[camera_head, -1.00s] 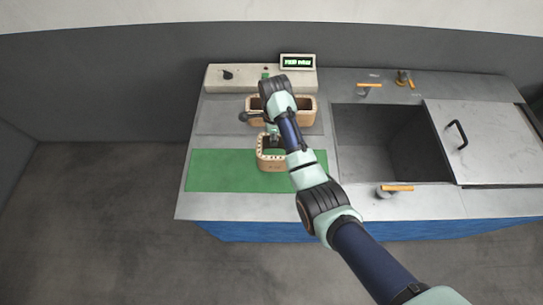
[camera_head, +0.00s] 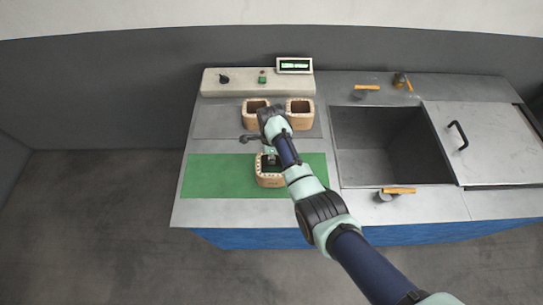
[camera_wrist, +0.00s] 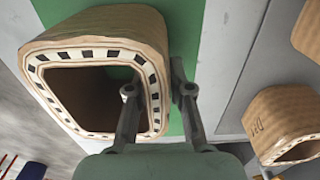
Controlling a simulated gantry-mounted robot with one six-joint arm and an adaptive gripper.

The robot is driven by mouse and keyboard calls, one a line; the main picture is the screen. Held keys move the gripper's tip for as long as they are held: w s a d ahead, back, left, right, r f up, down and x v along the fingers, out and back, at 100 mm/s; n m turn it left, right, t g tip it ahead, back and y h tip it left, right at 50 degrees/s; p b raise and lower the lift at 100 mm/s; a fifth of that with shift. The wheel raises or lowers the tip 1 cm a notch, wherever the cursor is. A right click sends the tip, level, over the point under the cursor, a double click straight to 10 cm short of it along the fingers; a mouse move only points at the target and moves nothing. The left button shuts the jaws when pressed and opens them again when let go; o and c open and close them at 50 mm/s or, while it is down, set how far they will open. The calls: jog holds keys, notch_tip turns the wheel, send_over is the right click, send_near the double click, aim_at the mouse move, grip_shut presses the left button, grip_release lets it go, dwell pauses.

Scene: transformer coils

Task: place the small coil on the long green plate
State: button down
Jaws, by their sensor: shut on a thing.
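The small coil (camera_head: 271,180) is a tan, wood-coloured ring with a dark and white slotted rim. My gripper (camera_head: 269,157) is shut on one wall of it. In the wrist view, the fingers (camera_wrist: 157,92) straddle the right wall of the coil (camera_wrist: 105,20), one inside and one outside. The coil is over the long green plate (camera_head: 215,175), right of its middle, near its front part. I cannot tell whether it touches the plate. The green plate also shows behind the coil in the wrist view (camera_wrist: 182,30).
Two more coils, left (camera_head: 254,117) and right (camera_head: 301,116), stand on the grey plate (camera_head: 214,122) behind. A control box (camera_head: 235,83) with a display (camera_head: 294,65) is at the back. An open pit (camera_head: 385,145) lies to the right. The left of the green plate is clear.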

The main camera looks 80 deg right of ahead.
jog(key=c, duration=1.1)
grip_release()
jog(key=shift+o, duration=0.2)
notch_tip(320, 180, up, 12)
jog(key=p, duration=0.2)
jog(key=shift+p, duration=0.35)
